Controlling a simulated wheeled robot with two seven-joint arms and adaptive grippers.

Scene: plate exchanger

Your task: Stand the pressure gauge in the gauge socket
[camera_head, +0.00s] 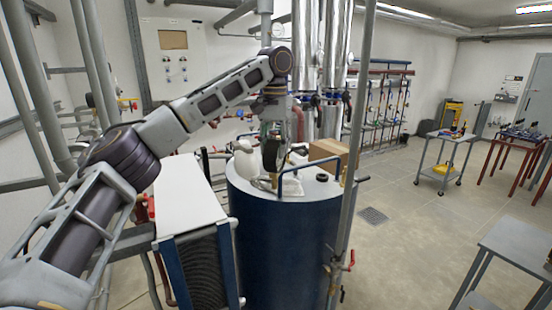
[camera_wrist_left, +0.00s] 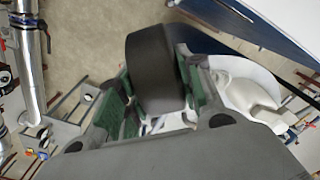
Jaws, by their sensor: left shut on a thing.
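My left gripper (camera_head: 273,133) points down above the top of the blue tank. It is shut on the pressure gauge (camera_head: 272,154), which hangs below the fingers as a dark, roughly round body seen almost edge-on. In the left wrist view the gauge (camera_wrist_left: 152,68) is a thick black disc between the green finger pads of the left gripper (camera_wrist_left: 150,92). A small brass-coloured part shows just below the gauge in the head view; I cannot tell whether it is the stem or the gauge socket. The socket is not clearly visible. My right gripper is not in view.
The blue tank (camera_head: 285,250) has a pale top bearing a white jug (camera_head: 244,162), a blue rail (camera_head: 312,159) and a light tray (camera_head: 291,188). A cardboard box (camera_head: 332,150) is behind. A grey vertical pipe (camera_head: 356,120) stands close on the right.

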